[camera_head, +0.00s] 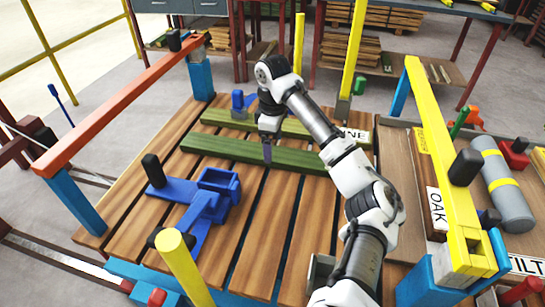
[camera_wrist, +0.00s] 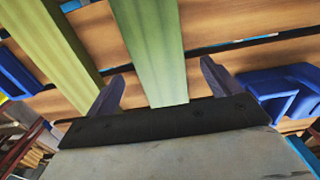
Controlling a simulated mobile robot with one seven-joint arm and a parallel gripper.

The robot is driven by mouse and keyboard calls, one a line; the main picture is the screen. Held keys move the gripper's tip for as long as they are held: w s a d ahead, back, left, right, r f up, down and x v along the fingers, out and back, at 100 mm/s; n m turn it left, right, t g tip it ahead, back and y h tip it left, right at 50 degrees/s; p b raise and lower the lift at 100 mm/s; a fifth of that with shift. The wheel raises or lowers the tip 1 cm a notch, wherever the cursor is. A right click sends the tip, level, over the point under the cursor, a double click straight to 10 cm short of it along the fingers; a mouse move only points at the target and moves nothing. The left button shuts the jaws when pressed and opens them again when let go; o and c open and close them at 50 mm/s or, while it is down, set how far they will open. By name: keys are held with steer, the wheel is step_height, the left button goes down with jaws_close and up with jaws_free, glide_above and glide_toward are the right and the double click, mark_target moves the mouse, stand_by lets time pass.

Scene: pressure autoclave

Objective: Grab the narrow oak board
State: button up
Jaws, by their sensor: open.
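My gripper (camera_head: 267,154) is open and points down over the nearer, darker green board (camera_head: 225,146) on the slatted deck. In the wrist view, its fingers (camera_wrist: 162,73) are on either side of this green board (camera_wrist: 150,38). I cannot tell whether they touch it. A lighter yellow-green board (camera_head: 228,121) lies behind it and shows at the left of the wrist view (camera_wrist: 45,38). An OAK sign (camera_head: 437,208) stands at the right, beside a tan strip under the yellow rail. Neither green board carries a readable wood name, so I cannot tell which is oak.
A blue clamp (camera_head: 207,200) stands on the wooden deck (camera_head: 262,225) at front left. An orange rail (camera_head: 125,100) and a yellow rail (camera_head: 440,150) flank the deck. A partly hidden sign (camera_head: 356,134) is at the lighter board's right end. A grey cylinder (camera_head: 503,185) lies at right.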

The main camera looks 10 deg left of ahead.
step_height(320, 180, down, 4)
steer(key=shift+r, duration=0.35)
steer(key=c, duration=1.6)
